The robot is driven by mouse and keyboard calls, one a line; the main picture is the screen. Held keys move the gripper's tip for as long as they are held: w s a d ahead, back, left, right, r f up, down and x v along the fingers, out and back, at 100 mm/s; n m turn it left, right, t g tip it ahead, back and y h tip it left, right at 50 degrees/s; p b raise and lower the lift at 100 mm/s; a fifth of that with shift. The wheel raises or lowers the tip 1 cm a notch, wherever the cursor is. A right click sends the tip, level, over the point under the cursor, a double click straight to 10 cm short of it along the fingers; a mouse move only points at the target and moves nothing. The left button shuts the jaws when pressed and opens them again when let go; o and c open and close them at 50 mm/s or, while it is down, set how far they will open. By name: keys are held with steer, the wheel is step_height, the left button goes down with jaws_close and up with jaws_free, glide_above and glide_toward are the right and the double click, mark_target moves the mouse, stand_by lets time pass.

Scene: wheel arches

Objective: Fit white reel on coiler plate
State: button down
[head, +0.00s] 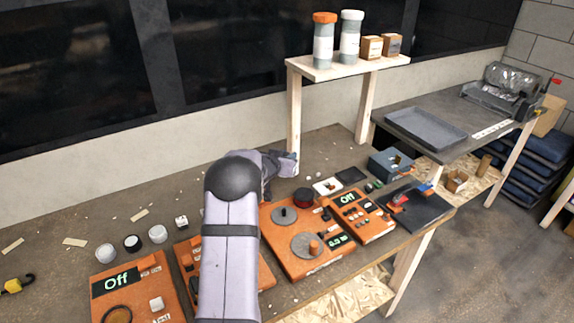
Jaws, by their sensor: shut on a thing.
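The orange coiler machine (283,262) stands right of my forearm, with two grey round plates on top: a rear one (284,215) and a front one (306,246) with an orange knob. My gripper (284,166) is behind my forearm, above the bench near the shelf's front leg. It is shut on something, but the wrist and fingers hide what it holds. Small white round pieces (105,253) and (157,233) stand at the left, with a black-topped one (132,242) between them. I cannot tell which, if any, is the white reel.
A dark red round piece (303,196) is beside the rear plate. Another orange panel (361,215) reading "Off", a black tray (418,208) and a blue-grey box (390,163) stand to the right. A wooden shelf (348,67) with bottles rises behind. A further orange panel (135,290) is at front left.

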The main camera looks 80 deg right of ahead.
steer(key=shift+w+r, duration=0.15)
steer(key=shift+r, duration=0.5)
steer(key=r, duration=0.2)
steer(key=r+p, duration=0.1)
steer(key=r, duration=0.1)
steer(key=shift+w+d, duration=0.1)
steer(key=shift+w, duration=0.25)
steer(key=shift+p+v, duration=0.35)
steer(key=shift+v, duration=0.7)
steer(key=s+a+f, duration=0.1)
steer(key=a+f, duration=0.1)
steer(key=a, duration=0.2)
steer(key=s+a+f, duration=0.1)
steer(key=a+f, duration=0.1)
steer(key=a, duration=0.2)
steer(key=s+a+f, duration=0.2)
steer(key=a, duration=0.3)
steer(key=shift+a+f+p, duration=0.15)
steer(key=shift+f+p, duration=0.25)
steer(key=shift+s+r, duration=0.1)
steer(key=shift+r, duration=0.25)
steer(key=shift+d, duration=0.2)
steer(key=shift+f, duration=0.3)
steer(key=shift+f+b, duration=2.3)
steer(key=shift+f, duration=0.25)
steer(key=shift+f, duration=0.15)
